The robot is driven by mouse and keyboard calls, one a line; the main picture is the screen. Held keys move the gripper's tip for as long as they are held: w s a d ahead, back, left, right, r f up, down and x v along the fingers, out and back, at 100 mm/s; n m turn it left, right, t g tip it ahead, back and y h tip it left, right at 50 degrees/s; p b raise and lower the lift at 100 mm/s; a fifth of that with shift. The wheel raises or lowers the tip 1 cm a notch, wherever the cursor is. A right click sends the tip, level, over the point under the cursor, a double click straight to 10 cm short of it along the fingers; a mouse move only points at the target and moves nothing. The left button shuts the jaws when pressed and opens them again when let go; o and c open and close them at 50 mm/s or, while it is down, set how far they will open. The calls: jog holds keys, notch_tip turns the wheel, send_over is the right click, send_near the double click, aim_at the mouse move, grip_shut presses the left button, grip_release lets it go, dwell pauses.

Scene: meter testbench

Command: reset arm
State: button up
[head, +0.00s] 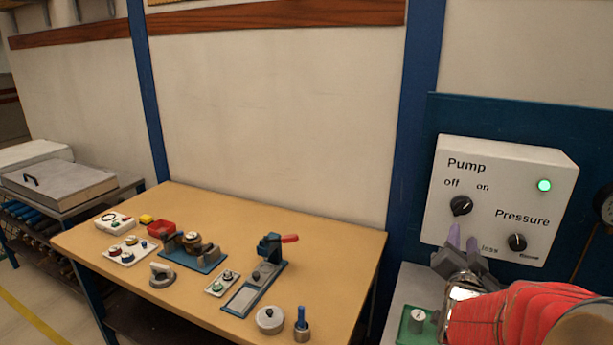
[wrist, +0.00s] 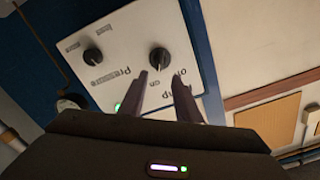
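My gripper (head: 463,242) is in front of the white control box (head: 440,229), just below the black pump knob (head: 461,205) in the head view. Its two fingers stand apart with nothing between them. In the wrist view the fingertips (wrist: 159,77) point at the box, and the pump knob (wrist: 159,58) shows just past them, apart. The pressure knob (head: 517,242) is lower right on the box; in the wrist view it is at left (wrist: 93,57). The green lamp (head: 544,185) is lit. My arm partly hides the box's lower lettering.
A wooden workbench (head: 340,240) at the left carries a red-handled clamp fixture (head: 270,250), a red tray (head: 161,229) and several small parts. A gauge (head: 606,205) is at the right edge. A blue post (head: 410,130) stands left of the box.

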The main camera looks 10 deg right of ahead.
jog(key=s+a+f+n+g+y, duration=0.2)
jog(key=s+a+f+g+y, duration=0.1)
jog(key=a+f, duration=0.3)
jog(key=s+a+f+n+g+y, duration=0.2)
jog(key=a+f+n+g+y, duration=0.15)
jog(key=f, duration=0.45)
jog(key=s+a+r+n+g+y, duration=0.1)
jog(key=s+a+r+n+y, duration=0.1)
jog(key=s+a, duration=0.5)
jog(key=s+a+r+n+g+y, duration=0.1)
jog(key=s+a+r+n, duration=0.4)
jog(key=a, duration=0.8)
jog(key=s+y, duration=0.1)
jog(key=s, duration=0.1)
jog(key=shift+s+a+r+g, duration=0.25)
jog(key=shift+s+g, duration=0.1)
jog(key=shift+s, duration=0.05)
jog(key=shift+n, duration=0.25)
